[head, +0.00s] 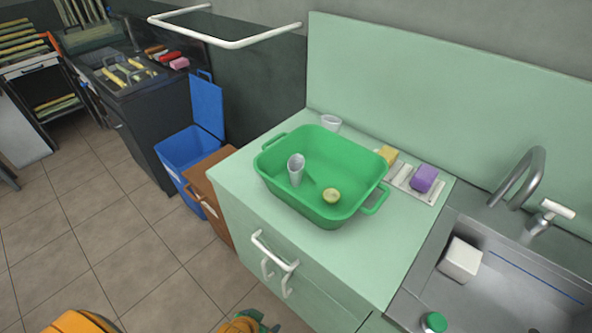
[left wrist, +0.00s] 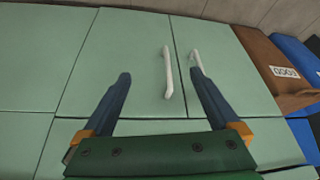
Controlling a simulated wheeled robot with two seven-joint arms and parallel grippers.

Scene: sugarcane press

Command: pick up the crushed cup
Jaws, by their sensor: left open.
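A whitish cup (head: 296,170) stands tilted inside a green basin (head: 345,217) on the counter. A second pale cup (head: 330,123) stands behind the basin's back rim, partly hidden. I cannot clearly tell from this view which cup is crushed. My left gripper (left wrist: 160,76) is open and empty in the left wrist view, its two blue fingers pointing at the mint cabinet doors. In the head view only part of it shows at the bottom edge, low in front of the counter and well away from both cups. My right gripper is not in view.
A pale round piece (head: 331,195) lies in the basin. Yellow (head: 388,155) and purple (head: 425,178) sponges sit on a tray to its right. A sink (head: 520,285) with a faucet is at right. Blue (head: 185,150) and brown (head: 208,175) bins stand left of the counter. White handles (head: 274,252) protrude in front.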

